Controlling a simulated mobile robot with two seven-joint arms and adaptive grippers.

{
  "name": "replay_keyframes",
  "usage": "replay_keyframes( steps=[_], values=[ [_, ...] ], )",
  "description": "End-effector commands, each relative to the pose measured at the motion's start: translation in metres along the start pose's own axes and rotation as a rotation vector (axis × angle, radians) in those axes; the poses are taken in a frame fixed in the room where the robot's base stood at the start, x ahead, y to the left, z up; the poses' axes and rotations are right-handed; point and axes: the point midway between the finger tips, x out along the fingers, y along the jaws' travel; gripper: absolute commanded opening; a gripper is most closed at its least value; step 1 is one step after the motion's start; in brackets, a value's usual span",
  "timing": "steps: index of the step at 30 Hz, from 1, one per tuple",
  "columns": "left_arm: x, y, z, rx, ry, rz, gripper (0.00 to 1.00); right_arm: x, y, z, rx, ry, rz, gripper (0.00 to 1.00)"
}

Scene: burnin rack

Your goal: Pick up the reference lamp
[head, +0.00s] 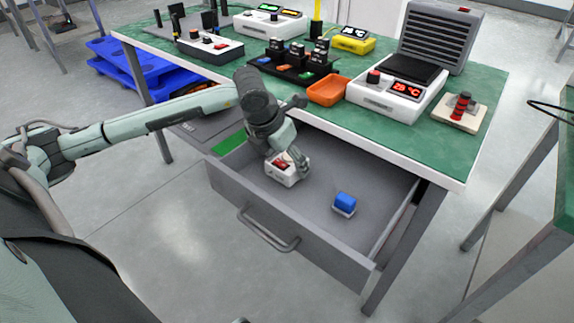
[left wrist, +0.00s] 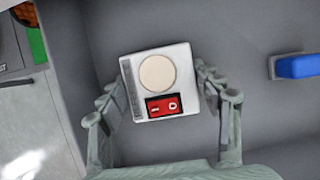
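The reference lamp appears to be the small white box with a round cream disc and a red rocker switch (left wrist: 157,77). It is in the pulled-out drawer, where the head view shows the white box (head: 283,174) below my left gripper (head: 287,163). In the left wrist view my left gripper's fingers (left wrist: 157,82) stand on both sides of the box, which is turned slightly between them. The fingers look open, with narrow gaps beside the box; contact at the tips is unclear. My right gripper is not in view.
A blue block on a pale base (head: 344,204) lies to the right in the grey drawer (head: 300,228). Drawer walls surround the gripper. The green bench top (head: 465,135) above holds a white device with a red display (head: 392,98), an orange tray (head: 327,90) and several other devices.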

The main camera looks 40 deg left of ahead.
Motion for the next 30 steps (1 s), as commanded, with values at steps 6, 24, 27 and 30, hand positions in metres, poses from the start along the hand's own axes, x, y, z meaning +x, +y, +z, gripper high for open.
replay_keyframes(
  steps=[6,24,27,30],
  values=[
    [0.000,0.000,0.000,0.000,0.000,0.000,0.30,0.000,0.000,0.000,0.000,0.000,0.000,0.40],
    [-0.037,0.001,0.017,0.000,-0.009,0.001,0.30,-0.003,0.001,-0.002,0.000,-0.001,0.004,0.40],
    [-0.047,0.024,0.024,-0.005,-0.003,0.008,0.30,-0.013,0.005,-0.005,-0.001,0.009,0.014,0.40],
    [-0.057,0.043,0.031,-0.004,-0.002,0.006,0.30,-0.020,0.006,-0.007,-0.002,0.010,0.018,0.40]
  ],
)
